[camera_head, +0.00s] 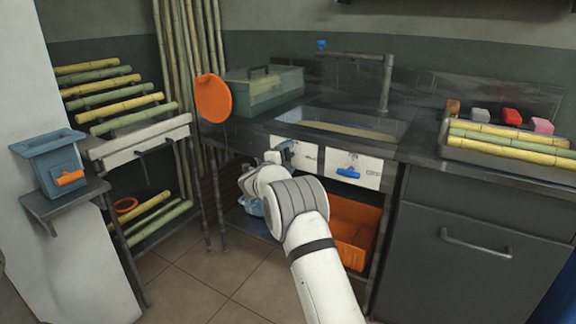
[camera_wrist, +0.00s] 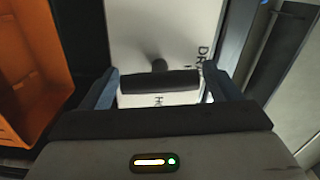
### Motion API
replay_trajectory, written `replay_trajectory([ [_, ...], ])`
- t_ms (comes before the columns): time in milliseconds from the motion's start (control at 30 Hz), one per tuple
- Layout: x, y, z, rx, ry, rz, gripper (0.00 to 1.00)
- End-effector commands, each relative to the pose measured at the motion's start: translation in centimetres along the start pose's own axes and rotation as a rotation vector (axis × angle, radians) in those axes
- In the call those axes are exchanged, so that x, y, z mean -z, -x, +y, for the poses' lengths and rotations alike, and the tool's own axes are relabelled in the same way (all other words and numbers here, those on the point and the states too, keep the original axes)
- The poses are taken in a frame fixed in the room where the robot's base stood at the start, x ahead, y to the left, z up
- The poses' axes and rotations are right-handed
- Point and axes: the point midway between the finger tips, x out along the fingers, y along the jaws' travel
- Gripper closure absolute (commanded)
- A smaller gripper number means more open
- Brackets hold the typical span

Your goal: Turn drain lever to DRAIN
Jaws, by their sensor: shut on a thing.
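The drain lever (camera_wrist: 160,82) is a dark bar on a short stem, mounted on a white panel (camera_wrist: 140,30). In the wrist view it lies level between the two fingers of my gripper (camera_wrist: 162,88), which is shut on it. Partly covered lettering starting "DR" shows to the right of the bar, and an "H" shows below it. In the head view the panel (camera_head: 310,156) sits under the sink counter, and my gripper (camera_head: 279,151) is at its left part. My wrist and arm hide some of the area there.
A blue lever (camera_head: 348,173) with ON and OFF marks is just right on a second white panel. An orange bin (camera_head: 355,232) stands on the shelf below. An orange disc (camera_head: 213,98) and a green box (camera_head: 262,90) are at the counter's left. A sink (camera_head: 340,123) is above.

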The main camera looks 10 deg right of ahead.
Motion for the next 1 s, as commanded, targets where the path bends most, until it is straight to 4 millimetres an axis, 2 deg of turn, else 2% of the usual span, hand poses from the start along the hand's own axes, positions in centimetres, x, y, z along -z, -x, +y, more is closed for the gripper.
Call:
replay_trajectory([
  [33, -0.13, 0.1, 0.5, -0.003, -0.027, -0.001, 0.39],
  [300, -0.15, 0.1, 0.44, -0.004, -0.128, -0.002, 0.39],
  [867, -0.15, 0.12, 0.36, -0.005, -0.158, -0.002, 0.39],
  [900, -0.15, 0.12, 0.36, -0.005, -0.158, -0.002, 0.14],
  [1000, -0.13, 0.1, 0.32, -0.004, -0.157, -0.001, 0.06],
])
